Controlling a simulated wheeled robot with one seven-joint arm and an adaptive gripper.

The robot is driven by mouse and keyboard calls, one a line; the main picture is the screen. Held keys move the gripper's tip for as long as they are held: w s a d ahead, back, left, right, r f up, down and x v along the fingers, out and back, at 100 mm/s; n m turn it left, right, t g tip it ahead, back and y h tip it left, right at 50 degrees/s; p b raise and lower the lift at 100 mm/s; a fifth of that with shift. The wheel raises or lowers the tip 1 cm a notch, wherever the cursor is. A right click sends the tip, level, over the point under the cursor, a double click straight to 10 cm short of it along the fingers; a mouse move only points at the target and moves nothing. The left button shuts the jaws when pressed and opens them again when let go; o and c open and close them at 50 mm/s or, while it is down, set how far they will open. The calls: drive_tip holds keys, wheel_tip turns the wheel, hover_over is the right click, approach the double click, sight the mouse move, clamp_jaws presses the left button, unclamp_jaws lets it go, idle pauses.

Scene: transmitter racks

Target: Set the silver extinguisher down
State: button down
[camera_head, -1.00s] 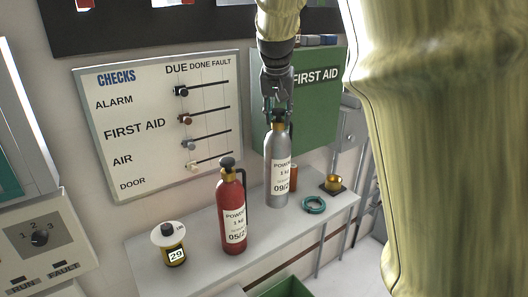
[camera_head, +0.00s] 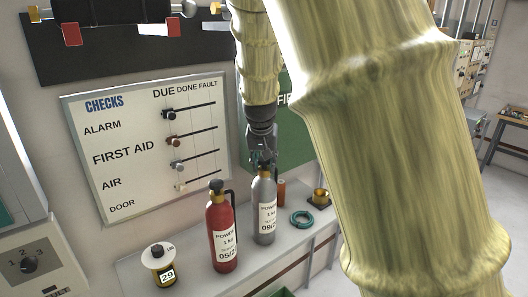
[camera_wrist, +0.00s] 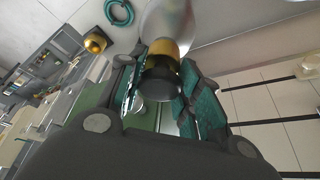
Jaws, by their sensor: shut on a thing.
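The silver extinguisher (camera_head: 264,212) stands upright in the head view at the shelf, right of the red extinguisher (camera_head: 221,230). Its white label reads "POWDER 1 kg 09/2…". My gripper (camera_head: 263,160) is above it, shut on its top. In the wrist view my gripper's fingers (camera_wrist: 165,88) close around the black head and brass neck (camera_wrist: 162,62) of the silver extinguisher. Its base appears at shelf level; I cannot tell whether it touches the shelf (camera_head: 200,277).
The checks board (camera_head: 146,150) and green first aid box (camera_head: 292,140) are behind.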

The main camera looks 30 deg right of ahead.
drive_tip(key=shift+f, duration=0.25)
drive_tip(key=c, duration=1)
unclamp_jaws()
drive_tip(key=shift+s+f, duration=0.1)
drive_tip(key=shift+f, duration=0.05)
drive_tip(key=shift+s+a, duration=0.1)
drive_tip(key=shift+r, duration=0.2)
drive_tip(key=b+v, duration=0.5)
drive_tip(key=v, duration=0.6)
drive_tip(key=shift+s+a+r+b, duration=0.1)
drive_tip(key=shift+a+r+b, duration=0.05)
drive_tip(key=shift+r+b, duration=0.2)
